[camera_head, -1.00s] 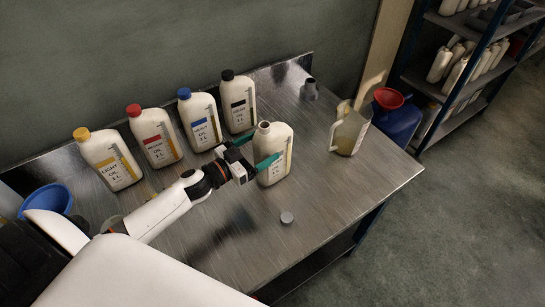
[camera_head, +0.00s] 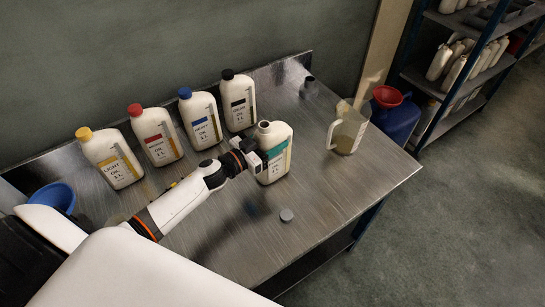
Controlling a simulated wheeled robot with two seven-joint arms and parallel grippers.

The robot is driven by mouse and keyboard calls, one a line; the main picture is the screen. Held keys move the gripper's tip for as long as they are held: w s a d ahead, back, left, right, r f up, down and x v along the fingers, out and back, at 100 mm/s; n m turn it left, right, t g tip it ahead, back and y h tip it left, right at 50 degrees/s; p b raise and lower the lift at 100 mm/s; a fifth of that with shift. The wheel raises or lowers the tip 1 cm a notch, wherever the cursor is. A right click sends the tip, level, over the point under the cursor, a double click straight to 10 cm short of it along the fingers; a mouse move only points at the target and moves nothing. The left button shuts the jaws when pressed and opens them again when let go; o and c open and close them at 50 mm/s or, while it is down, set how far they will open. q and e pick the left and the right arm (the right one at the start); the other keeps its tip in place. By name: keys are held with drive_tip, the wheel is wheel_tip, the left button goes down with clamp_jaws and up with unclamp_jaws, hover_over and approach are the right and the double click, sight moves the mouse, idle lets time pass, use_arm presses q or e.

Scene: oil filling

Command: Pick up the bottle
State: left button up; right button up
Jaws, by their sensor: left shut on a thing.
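An uncapped cream oil bottle (camera_head: 275,170) stands upright on the metal table, in front of the row of capped bottles. My left gripper (camera_head: 268,157) reaches it from the left and is shut on its upper body. The other finger is hidden. My right gripper is not in view.
Capped bottles stand along the back: yellow (camera_head: 111,160), red (camera_head: 156,137), blue (camera_head: 200,120) and black (camera_head: 238,103). A clear jug (camera_head: 346,130) holding some liquid stands to the right. A blue funnel (camera_head: 53,198) is at far left. The table's front right (camera_head: 340,195) is clear.

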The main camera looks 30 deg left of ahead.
use_arm(q)
clamp_jaws()
drive_tip(key=shift+w+r, duration=0.1)
drive_tip(key=shift+r, duration=0.15)
